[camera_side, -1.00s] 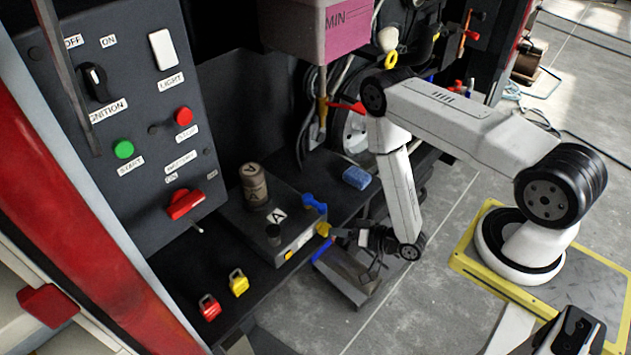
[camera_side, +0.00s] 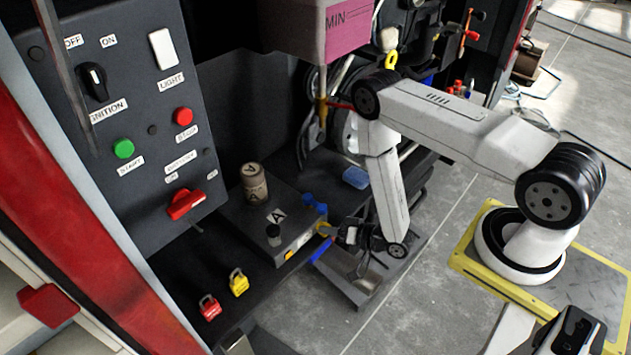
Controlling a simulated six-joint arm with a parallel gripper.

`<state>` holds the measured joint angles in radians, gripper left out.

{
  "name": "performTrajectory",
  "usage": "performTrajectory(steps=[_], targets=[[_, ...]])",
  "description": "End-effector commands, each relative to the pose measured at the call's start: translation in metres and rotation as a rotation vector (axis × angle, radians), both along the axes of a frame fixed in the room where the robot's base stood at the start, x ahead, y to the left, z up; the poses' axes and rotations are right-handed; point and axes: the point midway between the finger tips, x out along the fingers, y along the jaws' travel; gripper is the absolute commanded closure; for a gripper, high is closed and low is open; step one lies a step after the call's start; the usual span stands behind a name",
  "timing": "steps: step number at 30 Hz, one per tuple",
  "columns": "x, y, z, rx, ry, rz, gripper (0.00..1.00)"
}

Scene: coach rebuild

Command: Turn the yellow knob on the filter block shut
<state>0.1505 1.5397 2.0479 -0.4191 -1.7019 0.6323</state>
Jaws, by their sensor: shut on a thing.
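The filter block (camera_side: 300,243) is a dark, low box with an "A" label on top, near the middle of the view. The yellow knob (camera_side: 323,228) is at its right end, partly hidden by my gripper. My gripper (camera_side: 328,231) reaches in from the right and is shut on the yellow knob. The knob's exact turn angle is too small to tell. A blue knob (camera_side: 314,204) sits just above the yellow one on the block.
A red padlock (camera_side: 209,307) and a yellow padlock (camera_side: 238,283) lie left of the block. A switch panel (camera_side: 140,60) rises at the left. A blue sponge-like block (camera_side: 355,178) lies behind my gripper. A blue-handled tool (camera_side: 321,250) and a tray (camera_side: 352,290) are below it.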

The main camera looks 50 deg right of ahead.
Motion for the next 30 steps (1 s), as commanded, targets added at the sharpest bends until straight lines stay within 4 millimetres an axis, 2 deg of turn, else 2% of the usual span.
performTrajectory(steps=[7,14,30], targets=[[-0.0006,0.0006,0.0004,-0.039,0.001,0.001,1.0],[-0.0006,0.0014,0.001,-0.15,0.0,0.002,1.0],[-0.001,0.0038,0.0018,-0.588,0.0,0.003,1.0]])
